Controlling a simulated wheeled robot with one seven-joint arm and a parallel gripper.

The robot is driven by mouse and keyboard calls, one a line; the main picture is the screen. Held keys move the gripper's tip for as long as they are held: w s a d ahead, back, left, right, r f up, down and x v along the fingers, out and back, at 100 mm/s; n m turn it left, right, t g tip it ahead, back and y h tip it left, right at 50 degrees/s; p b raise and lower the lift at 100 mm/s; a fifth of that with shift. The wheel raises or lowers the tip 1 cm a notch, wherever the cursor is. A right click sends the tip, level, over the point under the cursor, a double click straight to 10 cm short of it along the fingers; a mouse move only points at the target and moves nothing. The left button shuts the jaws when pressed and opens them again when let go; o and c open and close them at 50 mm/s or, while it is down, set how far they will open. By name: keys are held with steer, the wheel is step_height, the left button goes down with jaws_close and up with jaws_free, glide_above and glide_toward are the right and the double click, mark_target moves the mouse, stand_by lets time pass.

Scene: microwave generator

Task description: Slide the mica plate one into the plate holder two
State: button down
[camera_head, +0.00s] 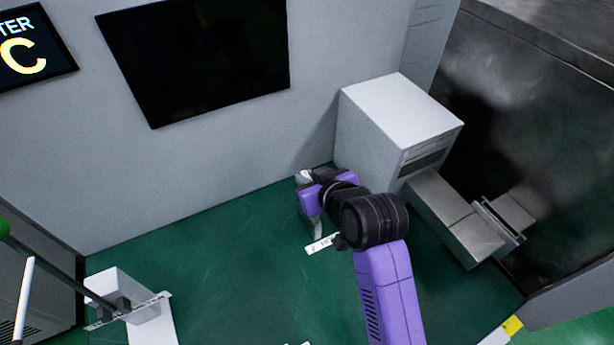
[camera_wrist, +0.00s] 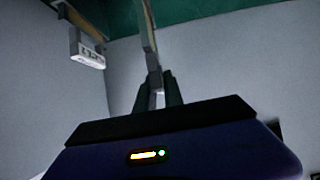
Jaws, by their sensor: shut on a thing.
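My gripper (camera_wrist: 157,92) is shut on a thin, narrow plate (camera_wrist: 148,38), seen nearly edge-on in the wrist view, running from the fingers to the top edge. I take it for mica plate one; its far end is out of view. A pale holder block (camera_wrist: 87,50) with dark lettering stands apart to the upper left, with a tan strip (camera_wrist: 80,20) beside it. I cannot read which holder it is. In the head view my arm mostly hides the gripper and plate, above the green surface (camera_head: 230,270). A white label (camera_head: 321,244) lies close by.
A grey cabinet (camera_head: 385,125) stands right of my arm, with a metal chute-like part (camera_head: 455,220) in front. A white block with a label (camera_head: 120,290) stands at the lower left. A grey wall (camera_head: 200,160) closes the back. The middle-left green surface is clear.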

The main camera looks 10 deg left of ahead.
steer(key=shift+f+b, duration=1.8)
steer(key=shift+f, duration=1.25)
steer(key=c, duration=1.4)
jaws_free()
steer(key=shift+o, duration=0.2)
steer(key=v, duration=0.7)
steer(key=shift+s+d+r+b, duration=0.15)
steer(key=shift+s+d+b, duration=0.05)
steer(key=shift+s+b, duration=0.15)
